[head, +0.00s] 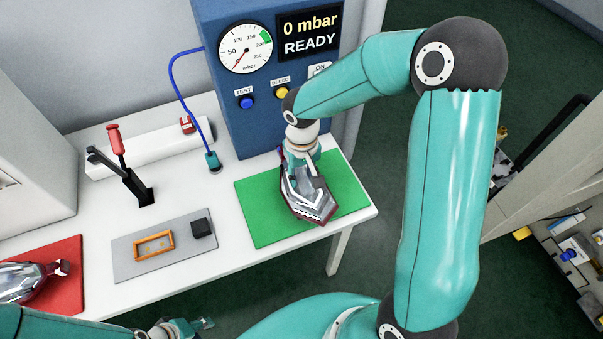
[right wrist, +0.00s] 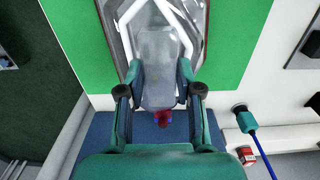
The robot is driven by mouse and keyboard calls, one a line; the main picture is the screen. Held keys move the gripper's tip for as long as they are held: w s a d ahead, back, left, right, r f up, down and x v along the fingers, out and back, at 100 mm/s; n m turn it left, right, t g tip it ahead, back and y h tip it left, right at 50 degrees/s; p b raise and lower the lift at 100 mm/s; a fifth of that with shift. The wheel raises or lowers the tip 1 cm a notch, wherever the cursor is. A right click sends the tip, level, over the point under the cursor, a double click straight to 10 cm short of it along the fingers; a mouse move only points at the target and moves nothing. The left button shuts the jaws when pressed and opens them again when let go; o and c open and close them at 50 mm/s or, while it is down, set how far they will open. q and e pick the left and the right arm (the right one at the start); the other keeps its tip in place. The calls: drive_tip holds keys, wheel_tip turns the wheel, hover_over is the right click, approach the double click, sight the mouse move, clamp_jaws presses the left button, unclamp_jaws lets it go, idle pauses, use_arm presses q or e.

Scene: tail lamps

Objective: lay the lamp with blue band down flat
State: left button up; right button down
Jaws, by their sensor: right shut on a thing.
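The held lamp (head: 308,196), silvery with a dark red edge, is over the green mat (head: 255,220), its front end near the mat's front edge. In the right wrist view, the lamp (right wrist: 157,45) shows a red and blue bit at its near end. My right gripper (head: 301,152) is shut on the lamp's grey back part; its fingers (right wrist: 154,78) sit on both sides. I cannot tell whether the lamp touches the mat. My left gripper (head: 203,324) is at the bottom edge, away from the lamps; its jaws are unclear.
Another lamp (head: 30,280) lies on the red mat (head: 62,252) at left. A grey mat (head: 130,268) holds an orange frame (head: 154,246) and a black block (head: 202,228). The blue test cabinet (head: 222,95), reading READY, stands behind the green mat. A red-handled lever (head: 116,140) stands at left.

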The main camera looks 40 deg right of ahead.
drive_tip(key=c, duration=0.8)
unclamp_jaws()
drive_tip(key=shift+o, duration=0.2)
